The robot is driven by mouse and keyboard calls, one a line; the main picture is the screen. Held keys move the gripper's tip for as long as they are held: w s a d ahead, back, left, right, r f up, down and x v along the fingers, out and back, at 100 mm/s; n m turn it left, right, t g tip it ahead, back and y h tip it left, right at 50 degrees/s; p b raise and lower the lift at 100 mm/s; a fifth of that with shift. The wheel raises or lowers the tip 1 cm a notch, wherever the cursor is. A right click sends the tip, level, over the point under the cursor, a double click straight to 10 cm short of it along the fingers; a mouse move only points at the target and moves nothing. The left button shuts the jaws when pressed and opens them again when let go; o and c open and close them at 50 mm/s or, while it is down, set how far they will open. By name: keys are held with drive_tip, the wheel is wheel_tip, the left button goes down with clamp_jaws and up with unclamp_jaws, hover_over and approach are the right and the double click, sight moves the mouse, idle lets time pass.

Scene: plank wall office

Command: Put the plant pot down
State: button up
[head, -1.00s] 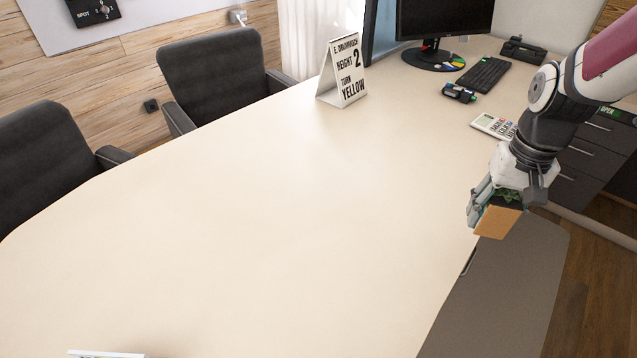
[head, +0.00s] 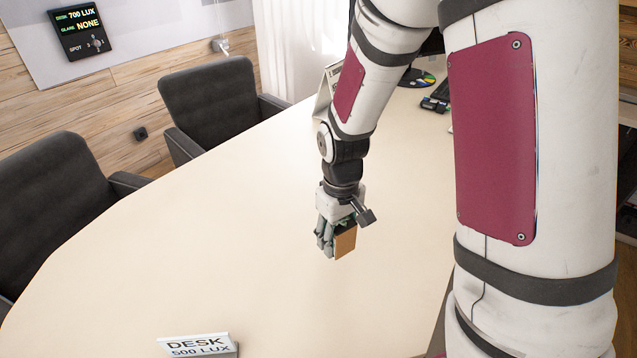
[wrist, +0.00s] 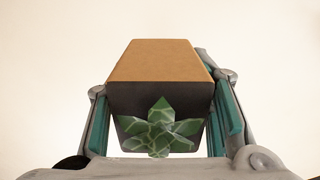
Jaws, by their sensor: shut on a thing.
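The plant pot (head: 345,243) is a small square pot with a tan side and a dark side, holding a green succulent. My gripper (head: 333,240) is shut on it, above the middle of the pale desk (head: 240,215) in the head view. In the wrist view, the pot (wrist: 160,68) sits between the two fingers of my gripper (wrist: 160,105), with the green leaves toward the camera. Only pale desk surface shows behind it. I cannot tell how far the pot is above the desk.
A "DESK 500 LUX" sign (head: 198,345) stands at the desk's near edge. Two dark chairs (head: 215,100) (head: 60,190) line the left side. My arm partly hides a sign (head: 325,95) and the far desk items. The desk's left and middle are clear.

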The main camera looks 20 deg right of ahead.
drive_tip(key=s+n+p, duration=0.1)
drive_tip(key=s, duration=0.2)
drive_tip(key=s+n+p, duration=0.1)
drive_tip(key=s+p, duration=0.1)
drive_tip(key=s, duration=0.2)
drive_tip(key=s+f+n+p, duration=0.1)
drive_tip(key=s+n+p, duration=0.1)
drive_tip(key=s, duration=0.2)
drive_tip(key=shift+s+a+f, duration=0.1)
drive_tip(key=shift+s+a, duration=0.05)
drive_tip(key=shift+s, duration=0.1)
drive_tip(key=shift+w+f, duration=0.15)
drive_tip(key=shift+w, duration=0.15)
drive_tip(key=w, duration=0.5)
drive_tip(key=w+f+b, duration=0.1)
drive_tip(key=w, duration=0.3)
drive_tip(key=w+a+b, duration=0.1)
drive_tip(key=w, duration=0.4)
drive_tip(key=shift+w+f, duration=0.15)
drive_tip(key=shift+w, duration=0.2)
drive_tip(key=shift+w+f, duration=0.2)
drive_tip(key=shift+f, duration=1.55)
drive_tip(key=shift+f, duration=0.15)
drive_tip(key=o, duration=1.4)
